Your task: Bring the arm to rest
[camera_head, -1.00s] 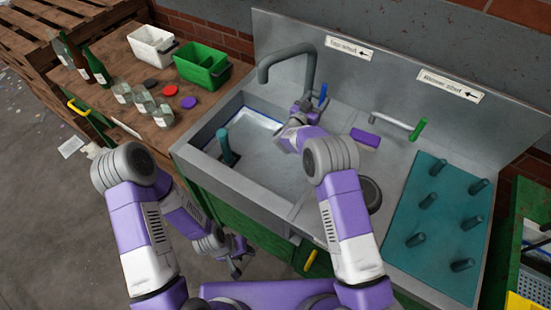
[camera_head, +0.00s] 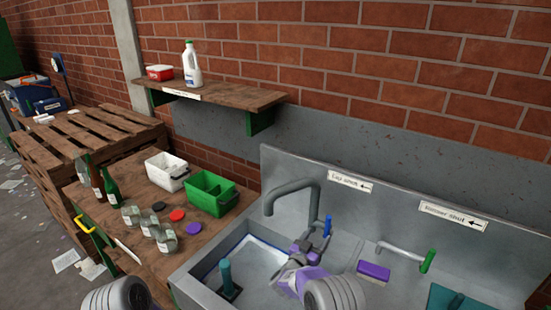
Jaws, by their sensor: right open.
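My right arm reaches over the steel sink (camera_head: 190,272) from below. Its gripper (camera_head: 308,238) is open, just left of and below the blue tap lever (camera_head: 327,226). I cannot tell whether it touches the lever. Nothing shows between its fingers. The grey tap (camera_head: 314,200) stands behind the gripper. Of my left arm only a grey joint shows at the bottom edge; its gripper is out of view.
A purple block (camera_head: 374,271) and a green-handled rinser (camera_head: 428,261) are right of the gripper. Left of the sink, a wooden bench holds glass jars (camera_head: 166,240), bottles (camera_head: 111,186), a white bin (camera_head: 166,172) and a green bin (camera_head: 212,193). A shelf (camera_head: 220,95) hangs above.

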